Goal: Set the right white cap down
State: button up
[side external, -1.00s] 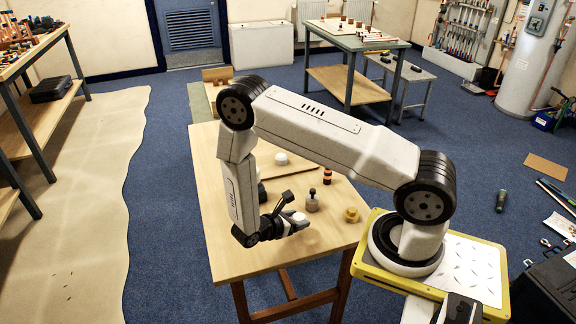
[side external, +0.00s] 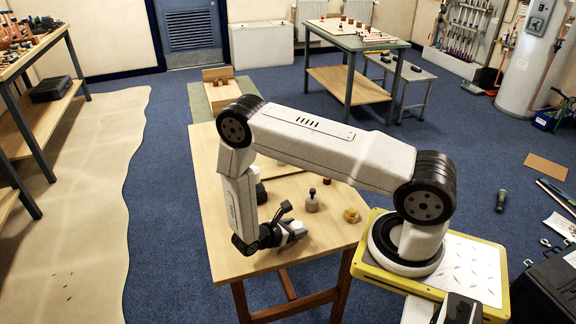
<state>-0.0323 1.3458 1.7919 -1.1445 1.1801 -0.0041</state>
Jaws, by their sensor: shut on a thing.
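My gripper (side external: 292,229) is low over the front part of the wooden table (side external: 240,262), shut on a white cap (side external: 298,227). The fingers partly hide the cap. I cannot tell whether the cap touches the table top. No second white cap shows clearly now; my arm covers part of the table.
A dark item (side external: 261,193) stands behind my wrist, partly hidden. The front left of the table top is clear. A green workbench (side external: 352,38) stands far back.

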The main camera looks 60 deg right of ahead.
jog(key=o, duration=1.2)
jog(key=shift+f, duration=0.1)
jog(key=v, duration=1.2)
jog(key=shift+w, duration=0.1)
